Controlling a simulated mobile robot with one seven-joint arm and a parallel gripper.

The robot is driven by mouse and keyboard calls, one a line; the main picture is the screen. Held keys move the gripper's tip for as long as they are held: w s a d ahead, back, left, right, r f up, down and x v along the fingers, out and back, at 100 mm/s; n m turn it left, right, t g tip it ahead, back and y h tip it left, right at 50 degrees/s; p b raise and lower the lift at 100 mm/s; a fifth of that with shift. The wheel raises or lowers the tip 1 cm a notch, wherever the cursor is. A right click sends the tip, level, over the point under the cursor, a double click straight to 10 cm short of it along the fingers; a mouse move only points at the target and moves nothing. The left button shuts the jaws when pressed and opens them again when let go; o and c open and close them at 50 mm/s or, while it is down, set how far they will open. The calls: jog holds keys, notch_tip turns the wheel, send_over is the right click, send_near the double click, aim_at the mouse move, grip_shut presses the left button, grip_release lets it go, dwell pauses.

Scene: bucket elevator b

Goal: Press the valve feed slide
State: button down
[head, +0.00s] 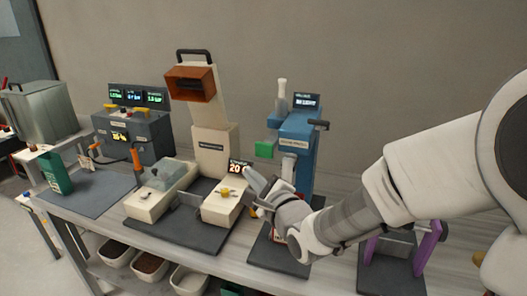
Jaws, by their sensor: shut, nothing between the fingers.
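My white arm reaches in from the right, and my gripper (255,190) is shut and empty. Its fingers are in front of the blue press-like machine (298,128), close to the small display reading 20 (236,168); I cannot tell whether they touch anything. The blue machine has a green block (264,149) sticking out on its left, a pale upright handle (282,92) and a dark lever at its right. No part is readably labelled as the valve feed slide, so I cannot tell which it is. My gripper and wrist hide the machine's lower front.
A cream machine (213,138) with an orange hopper (190,84) stands left of the blue one. A grey unit with displays (133,135) and a green container (56,174) are further left. A purple frame (428,243) stands right, partly behind my arm. Tubs sit below.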

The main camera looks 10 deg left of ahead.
aim_at(264, 153)
jog(key=w, duration=0.7)
jog(key=shift+d+p, duration=0.3)
jog(key=shift+p, duration=0.1)
jog(key=shift+w, duration=0.15)
dwell(1.5)
jog(key=shift+w, duration=0.3)
jog(key=shift+w+d+p, duration=0.15)
jog(key=shift+w+p, duration=0.35)
jog(key=shift+w, duration=0.75)
dwell(1.1)
jog(key=shift+s, duration=1.65)
jog(key=shift+s+a+b, duration=0.15)
jog(key=shift+s+b, duration=0.05)
jog(key=shift+s, duration=1.05)
jog(key=shift+s+a+b, duration=0.15)
jog(key=shift+s, duration=1.1)
